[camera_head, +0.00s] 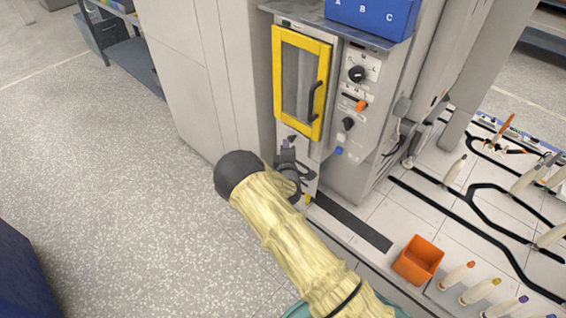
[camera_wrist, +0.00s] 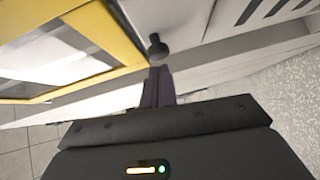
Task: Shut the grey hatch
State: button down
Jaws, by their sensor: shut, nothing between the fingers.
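My gripper (camera_head: 287,143) is in front of the machine, just below its yellow-framed door. Its dark fingers are together and empty; they also show in the wrist view (camera_wrist: 158,76). A light grey panel (camera_wrist: 170,18), which looks like the grey hatch, lies beyond the fingertips in the wrist view. A black round knob (camera_wrist: 157,46) stands out from it, close to the fingertips; I cannot tell if they touch. In the head view my gripper and arm hide most of this panel, and I cannot tell whether it is fully shut.
The yellow-framed door (camera_head: 301,80) with a black handle is above. A control panel (camera_head: 357,95) with knobs is to its right. A blue bin (camera_head: 373,15) stands on top. An orange box (camera_head: 418,260) and several bobbins are at lower right.

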jog(key=s, duration=1.2)
jog(key=shift+s+a+r, duration=0.25)
jog(key=shift+a+r, duration=0.1)
jog(key=shift+a, duration=0.05)
jog(key=shift+w, duration=0.15)
